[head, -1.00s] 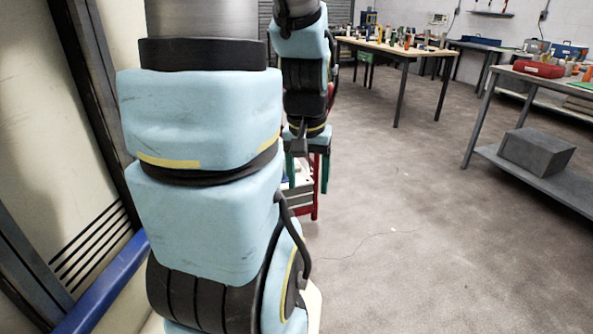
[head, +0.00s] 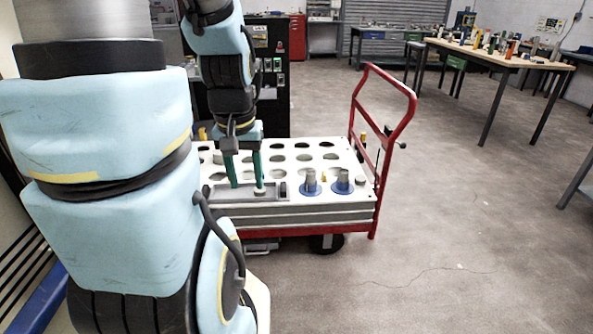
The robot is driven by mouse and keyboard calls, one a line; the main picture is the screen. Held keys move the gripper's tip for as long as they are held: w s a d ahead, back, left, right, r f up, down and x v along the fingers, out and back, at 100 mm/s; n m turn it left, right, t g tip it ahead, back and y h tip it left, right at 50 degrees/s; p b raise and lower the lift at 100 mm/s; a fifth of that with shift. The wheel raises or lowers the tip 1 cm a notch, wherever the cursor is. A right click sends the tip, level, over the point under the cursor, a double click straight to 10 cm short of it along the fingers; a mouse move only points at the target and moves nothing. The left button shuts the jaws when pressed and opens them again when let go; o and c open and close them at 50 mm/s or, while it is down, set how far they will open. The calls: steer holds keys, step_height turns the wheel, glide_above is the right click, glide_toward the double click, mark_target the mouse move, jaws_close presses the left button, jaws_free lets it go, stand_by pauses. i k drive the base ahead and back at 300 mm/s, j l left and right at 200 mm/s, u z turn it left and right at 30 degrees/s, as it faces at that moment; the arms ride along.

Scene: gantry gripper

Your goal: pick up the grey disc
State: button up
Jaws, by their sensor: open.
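My gripper (head: 246,186) hangs pointing down with its two green fingers apart and nothing visible between them. Its fingertips appear in front of or over a grey tray-like strip (head: 222,193) on the front part of a white-topped trolley. A small pale round piece (head: 259,191) shows at the right fingertip. I cannot tell whether it is the grey disc, or whether the finger touches it. Two blue round bases with grey cylinders (head: 311,182) (head: 343,181) stand to the right of the gripper.
The trolley's white top (head: 290,168) has several dark round holes. Its red handle (head: 392,130) rises at the right end. A black cabinet (head: 268,75) stands behind. A cluttered wooden table (head: 500,57) is at back right. The floor (head: 440,240) to the right is open.

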mark_target(360, 180)
steer(key=l+u, duration=0.25)
steer(key=u, duration=0.2)
steer(key=i+l+u, duration=0.1)
steer(key=l+u, duration=0.5)
steer(key=u, duration=0.25)
steer(key=k+l+u, duration=0.1)
steer(key=l+u, duration=0.15)
steer(key=u, duration=0.2)
steer(key=k+l+u, duration=0.1)
steer(key=l+u, duration=0.15)
steer(key=u, duration=0.2)
steer(key=k+l+u, duration=0.3)
steer(key=k+l, duration=0.25)
steer(key=l, duration=0.15)
steer(key=k+l+u, duration=0.3)
steer(key=k+l, duration=0.3)
steer(key=k+l+u, duration=0.35)
steer(key=k, duration=0.3)
steer(key=k+l, duration=0.25)
steer(key=k, duration=0.2)
steer(key=k+l, duration=0.25)
steer(key=k, duration=0.15)
